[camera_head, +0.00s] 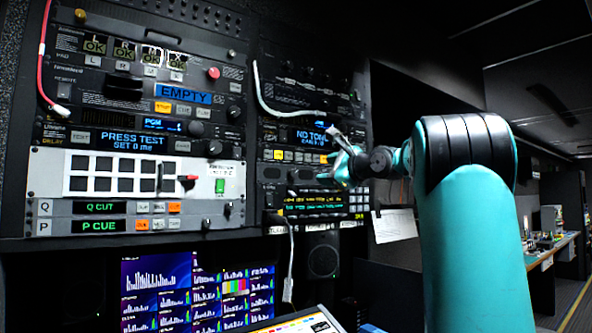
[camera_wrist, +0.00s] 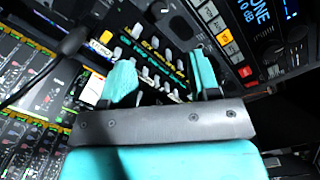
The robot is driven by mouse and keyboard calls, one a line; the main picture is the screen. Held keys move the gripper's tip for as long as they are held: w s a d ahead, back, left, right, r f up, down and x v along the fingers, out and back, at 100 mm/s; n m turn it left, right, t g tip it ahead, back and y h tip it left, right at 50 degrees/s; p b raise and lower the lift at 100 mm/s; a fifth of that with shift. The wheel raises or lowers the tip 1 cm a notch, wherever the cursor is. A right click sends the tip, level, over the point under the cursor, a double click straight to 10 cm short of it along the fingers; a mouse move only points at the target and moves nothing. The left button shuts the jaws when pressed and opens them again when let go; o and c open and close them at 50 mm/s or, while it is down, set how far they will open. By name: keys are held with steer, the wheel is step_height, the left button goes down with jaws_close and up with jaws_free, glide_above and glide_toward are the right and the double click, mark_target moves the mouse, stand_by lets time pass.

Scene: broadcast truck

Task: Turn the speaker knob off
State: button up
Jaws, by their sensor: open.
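My gripper (camera_head: 338,160) is in front of the right-hand equipment rack in the head view. In the wrist view my gripper (camera_wrist: 162,77) shows two teal fingers spread apart with nothing held between them. Beyond the fingers is a panel with yellow and green text and rows of small light keys (camera_wrist: 150,45). The same intercom-like panel (camera_head: 325,205) shows in the head view just below my gripper. A round speaker grille (camera_head: 322,262) sits below that panel. I cannot tell which control is the speaker knob; part of the rack is hidden behind my gripper and arm.
A white cable (camera_head: 268,100) loops down the right rack above my gripper. Another cable (camera_head: 290,265) hangs below. A black gooseneck-like rod (camera_wrist: 70,45) stands left of the fingers in the wrist view. A left rack (camera_head: 150,180) and screens (camera_head: 197,292) are to the left.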

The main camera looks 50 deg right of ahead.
mark_target(295, 174)
steer(key=w+p, duration=0.2)
steer(key=w, duration=0.2)
steer(key=w+d+p, duration=0.1)
steer(key=w+p, duration=0.1)
steer(key=w, duration=0.3)
steer(key=w+d+p, duration=0.1)
steer(key=w+p, duration=0.1)
steer(key=w, duration=0.2)
steer(key=shift+w+d+r, duration=0.1)
steer(key=shift+w+d, duration=0.05)
steer(key=shift+d, duration=0.1)
steer(key=shift+w+d, duration=0.1)
steer(key=shift+w, duration=0.3)
steer(key=shift+c, duration=0.2)
steer(key=c, duration=0.9)
